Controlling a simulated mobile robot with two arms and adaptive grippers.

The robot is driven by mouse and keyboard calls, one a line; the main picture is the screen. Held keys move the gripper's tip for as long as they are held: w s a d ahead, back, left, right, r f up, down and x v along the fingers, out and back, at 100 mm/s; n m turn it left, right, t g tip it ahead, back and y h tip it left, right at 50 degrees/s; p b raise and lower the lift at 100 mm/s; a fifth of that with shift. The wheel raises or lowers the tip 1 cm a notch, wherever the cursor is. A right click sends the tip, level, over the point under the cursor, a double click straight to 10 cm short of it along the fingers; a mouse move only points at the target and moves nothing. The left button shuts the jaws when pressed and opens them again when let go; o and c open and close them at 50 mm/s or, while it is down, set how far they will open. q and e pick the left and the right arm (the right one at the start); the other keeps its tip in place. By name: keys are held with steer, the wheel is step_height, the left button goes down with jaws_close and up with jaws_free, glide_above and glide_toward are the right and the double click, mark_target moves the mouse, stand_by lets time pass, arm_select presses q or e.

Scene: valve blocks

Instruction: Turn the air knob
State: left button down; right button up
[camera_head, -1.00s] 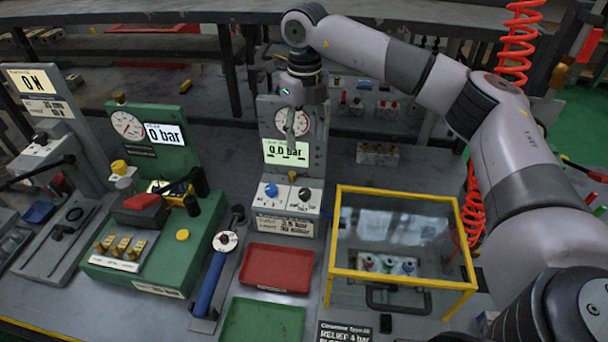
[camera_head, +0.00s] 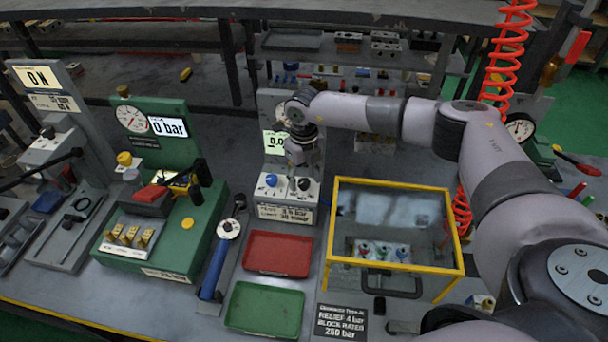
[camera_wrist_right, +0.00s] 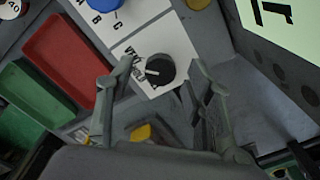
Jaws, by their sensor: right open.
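A grey panel (camera_head: 263,194) with a white sloped face carries a blue knob (camera_head: 271,180) on the left and a black knob (camera_head: 303,184) on the right. I cannot tell which of them is called the air knob. My right gripper (camera_head: 304,168) is just above the black knob, pointing down. In the right wrist view the black knob (camera_wrist_right: 160,71) shows between the two open fingers, and no finger visibly grips it. The blue knob (camera_wrist_right: 112,3) is at the top edge, beside printed letters. My left gripper is not in view.
The panel's display (camera_head: 275,143) is partly hidden by my right arm. A yellow-framed clear box (camera_head: 395,183) stands close on the right. A red tray (camera_head: 278,254) and a green tray (camera_head: 264,309) lie in front. A green gauge stand (camera_head: 166,150) is on the left.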

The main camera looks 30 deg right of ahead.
steer(key=shift+f, duration=0.25)
steer(key=shift+c, duration=0.6)
jaws_close()
